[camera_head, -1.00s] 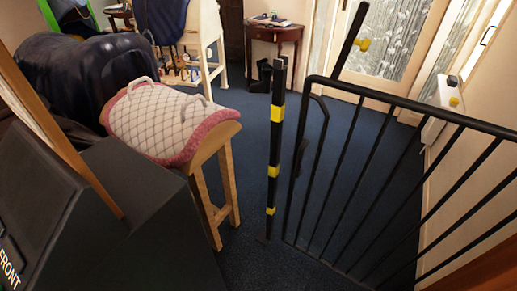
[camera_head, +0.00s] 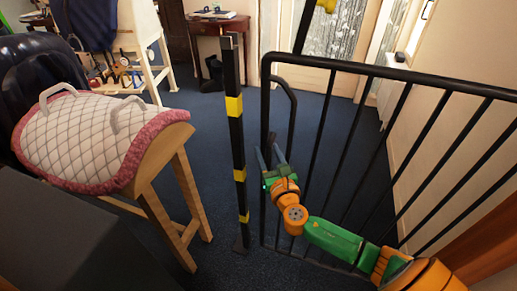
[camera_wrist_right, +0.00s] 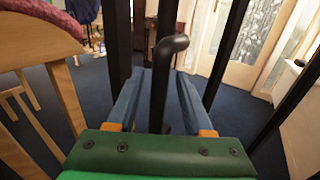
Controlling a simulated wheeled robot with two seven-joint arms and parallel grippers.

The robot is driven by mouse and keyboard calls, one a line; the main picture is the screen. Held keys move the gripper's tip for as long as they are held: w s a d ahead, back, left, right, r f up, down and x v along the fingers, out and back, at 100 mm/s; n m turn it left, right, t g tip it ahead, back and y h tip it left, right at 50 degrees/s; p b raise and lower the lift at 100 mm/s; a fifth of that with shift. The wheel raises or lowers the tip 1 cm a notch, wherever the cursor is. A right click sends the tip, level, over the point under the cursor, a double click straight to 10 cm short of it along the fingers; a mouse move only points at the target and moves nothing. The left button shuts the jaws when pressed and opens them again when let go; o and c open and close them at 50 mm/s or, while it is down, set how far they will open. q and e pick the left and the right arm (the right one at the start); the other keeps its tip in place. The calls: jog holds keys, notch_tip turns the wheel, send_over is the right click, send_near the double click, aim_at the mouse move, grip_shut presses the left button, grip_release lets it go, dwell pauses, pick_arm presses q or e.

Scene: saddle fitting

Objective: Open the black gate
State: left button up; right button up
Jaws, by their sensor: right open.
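The black gate (camera_head: 395,73) has thin vertical bars and stands on the right in the head view. Its free upright edge is beside a black post with yellow bands (camera_head: 238,140), with a narrow gap between them. A bent black handle (camera_head: 292,108) is on the gate near that edge. My right gripper (camera_head: 271,157) is at the gate's free edge, below the top of the handle. In the right wrist view, the handle (camera_wrist_right: 161,85) runs between the two open blue fingers of my right gripper (camera_wrist_right: 160,92). I cannot tell whether they touch it. My left gripper is out of view.
A wooden stand with a quilted white pad edged in pink (camera_head: 80,135) is left of the post. Blue carpet (camera_head: 205,130) lies clear beyond the post and gate. A small dark red table (camera_head: 220,25) stands at the back. A beige wall (camera_head: 470,40) is at the right.

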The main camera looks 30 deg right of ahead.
jog(key=shift+x, duration=1.15)
jog(key=shift+s, duration=0.15)
grip_shut()
dwell(0.3)
